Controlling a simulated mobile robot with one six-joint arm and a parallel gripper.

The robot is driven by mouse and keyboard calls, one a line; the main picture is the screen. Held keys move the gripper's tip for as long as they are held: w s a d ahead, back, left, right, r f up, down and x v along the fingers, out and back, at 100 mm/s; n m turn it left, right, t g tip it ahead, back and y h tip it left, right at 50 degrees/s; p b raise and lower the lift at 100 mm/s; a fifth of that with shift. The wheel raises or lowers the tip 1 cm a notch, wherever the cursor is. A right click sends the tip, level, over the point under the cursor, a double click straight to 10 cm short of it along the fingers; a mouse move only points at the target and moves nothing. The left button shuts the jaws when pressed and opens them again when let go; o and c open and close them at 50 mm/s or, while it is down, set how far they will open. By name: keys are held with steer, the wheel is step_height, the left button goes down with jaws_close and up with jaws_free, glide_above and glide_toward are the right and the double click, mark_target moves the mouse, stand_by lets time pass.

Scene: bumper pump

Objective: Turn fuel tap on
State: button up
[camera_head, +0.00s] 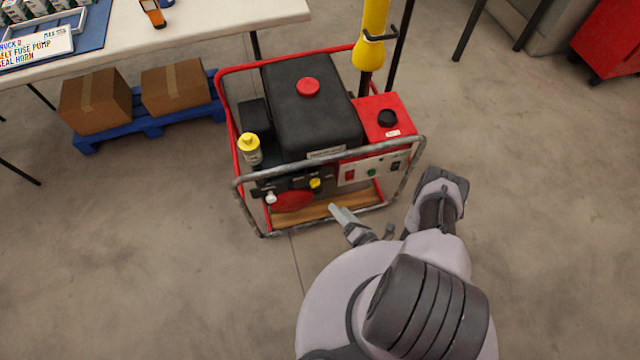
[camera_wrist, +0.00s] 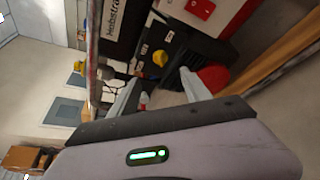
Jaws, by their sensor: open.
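The red-framed generator (camera_head: 315,105) stands on the floor. A small yellow knob (camera_head: 315,183) on its dark lower front panel looks like the fuel tap; its labels are too small to read. The knob also shows in the wrist view (camera_wrist: 159,58), beyond the fingertips, with small pale labels around it. My gripper (camera_head: 362,218) is in front of the generator's lower front, to the right of the knob. In the wrist view my gripper (camera_wrist: 160,82) is open and empty, its fingers pointing at the panel, apart from the yellow knob.
A grey front rail (camera_wrist: 93,60) runs close beside my left finger. A red round cover (camera_head: 293,202) and a pale knob (camera_head: 270,197) are near the yellow one. Cardboard boxes (camera_head: 175,88) sit on a blue pallet at left. Floor in front is clear.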

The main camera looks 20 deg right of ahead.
mark_target(318, 185)
steer(key=b+x, duration=0.2)
steer(key=x, duration=1.1)
steer(key=shift+w, duration=0.25)
steer(key=shift+a, duration=0.1)
